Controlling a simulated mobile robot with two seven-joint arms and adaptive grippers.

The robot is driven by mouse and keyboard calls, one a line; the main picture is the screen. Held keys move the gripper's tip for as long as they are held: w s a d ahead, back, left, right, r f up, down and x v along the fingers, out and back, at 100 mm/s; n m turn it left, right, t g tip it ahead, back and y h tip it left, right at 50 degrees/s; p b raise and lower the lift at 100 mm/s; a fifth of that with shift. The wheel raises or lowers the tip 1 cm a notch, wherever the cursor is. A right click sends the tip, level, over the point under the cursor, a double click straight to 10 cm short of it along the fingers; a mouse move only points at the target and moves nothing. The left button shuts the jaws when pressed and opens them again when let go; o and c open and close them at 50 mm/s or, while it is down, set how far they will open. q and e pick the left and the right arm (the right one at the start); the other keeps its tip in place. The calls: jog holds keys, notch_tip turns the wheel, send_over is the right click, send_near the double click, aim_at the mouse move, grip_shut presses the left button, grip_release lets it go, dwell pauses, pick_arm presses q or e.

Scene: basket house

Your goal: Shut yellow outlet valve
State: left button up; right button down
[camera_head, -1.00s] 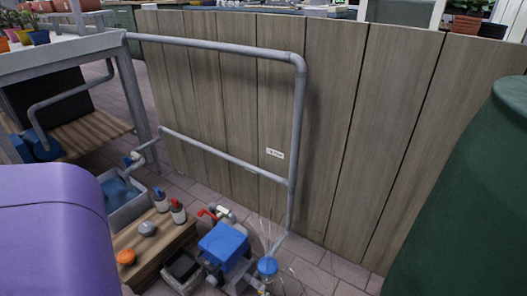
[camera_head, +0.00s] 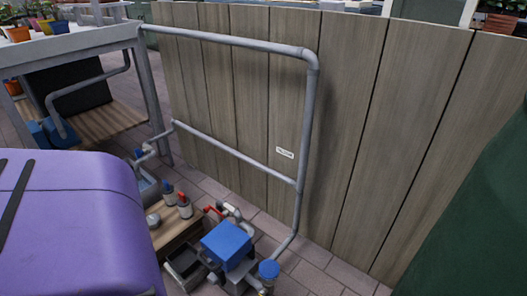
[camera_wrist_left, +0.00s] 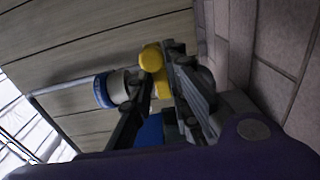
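The yellow valve handle (camera_wrist_left: 152,58) shows in the left wrist view, beside a grey pipe fitting with a blue ring (camera_wrist_left: 104,90). My left gripper (camera_wrist_left: 158,72) has its two dark fingers apart, with the yellow handle between and just beyond the fingertips. I cannot tell whether a finger touches it. In the head view the yellow valve is not visible, and my purple body part covers the lower left. My left gripper is hidden there. My right gripper is in neither view.
A blue pump box (camera_head: 226,243) with a red-handled valve (camera_head: 212,209) stands on the paved floor by the wooden fence (camera_head: 230,100). Grey pipes (camera_head: 311,130) run along the fence. A wooden stand with bottles (camera_head: 184,206) is beside the pump. A dark green tank (camera_head: 480,230) is at right.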

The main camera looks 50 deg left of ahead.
pick_arm(q)
jog(key=o, duration=0.4)
jog(key=shift+w+a+r, duration=0.1)
jog(key=shift+w, duration=0.1)
jog(key=shift+c, duration=0.2)
jog(key=v, duration=1.2)
jog(key=shift+s, duration=0.2)
jog(key=shift+w, duration=0.1)
